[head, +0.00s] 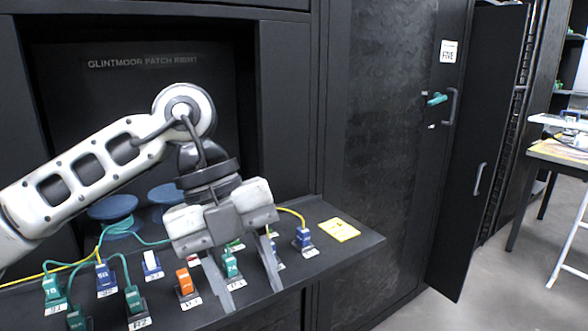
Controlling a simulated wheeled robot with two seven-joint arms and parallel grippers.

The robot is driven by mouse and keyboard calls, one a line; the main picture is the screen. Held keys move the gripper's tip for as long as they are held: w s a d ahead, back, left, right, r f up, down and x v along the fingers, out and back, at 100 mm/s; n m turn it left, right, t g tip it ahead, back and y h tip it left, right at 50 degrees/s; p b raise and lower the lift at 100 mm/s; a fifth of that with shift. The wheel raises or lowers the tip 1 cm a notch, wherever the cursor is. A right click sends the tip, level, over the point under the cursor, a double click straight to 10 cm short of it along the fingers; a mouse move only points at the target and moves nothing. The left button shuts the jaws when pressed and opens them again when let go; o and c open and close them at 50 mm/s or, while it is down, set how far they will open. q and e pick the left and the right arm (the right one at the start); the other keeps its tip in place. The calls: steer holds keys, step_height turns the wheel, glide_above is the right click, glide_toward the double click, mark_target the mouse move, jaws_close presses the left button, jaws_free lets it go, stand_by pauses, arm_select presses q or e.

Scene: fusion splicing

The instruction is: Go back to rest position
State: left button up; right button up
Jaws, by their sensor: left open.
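My left arm comes in from the left, and its gripper (247,287) points down over the black shelf (345,258). Its two fingers are apart. A teal connector (231,265) shows between the fingers in the picture; I cannot tell whether they touch it. An orange connector (185,282) stands just left of the fingers. A blue connector (303,238) with a yellow cable stands to their right. The gripper body hides part of the shelf and some connectors behind it. My right gripper is not in view.
More teal connectors (53,291), a blue one (105,279) and a white one (152,264) stand at the shelf's left. Blue spools (112,207) sit behind them with loose cables. A yellow note (339,230) lies at right. A cabinet door (475,170) stands open; a table (555,152) is far right.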

arm_select(q)
steer(key=s+d+r+m+g+h, duration=0.1)
steer(key=s+d+m+g+h, duration=0.2)
steer(key=s+d+g+h, duration=0.5)
steer(key=w+a+n+t+h, duration=0.1)
steer(key=w+n+t+h, duration=0.4)
steer(key=n+t, duration=0.4)
steer(key=w+n+t+h, duration=0.3)
steer(key=n+t+h, duration=0.45)
steer(key=t, duration=0.45)
steer(key=w+a+f+n+t+y, duration=0.3)
steer(key=a+f+n+t+y, duration=0.4)
steer(key=f+n+y, duration=0.4)
steer(key=s+a+f+n+g+y, duration=0.2)
steer(key=s+a+f+g+y, duration=0.1)
steer(key=f, duration=0.8)
steer(key=s+a+f+n+g+y, duration=0.3)
steer(key=s+a+f+y, duration=0.2)
steer(key=s+f+y, duration=0.2)
step_height(320, 180, down, 5)
steer(key=shift+s+a+r+g, duration=0.2)
steer(key=shift+s+g, duration=0.1)
steer(key=shift+s, duration=0.95)
steer(key=shift+n, duration=0.25)
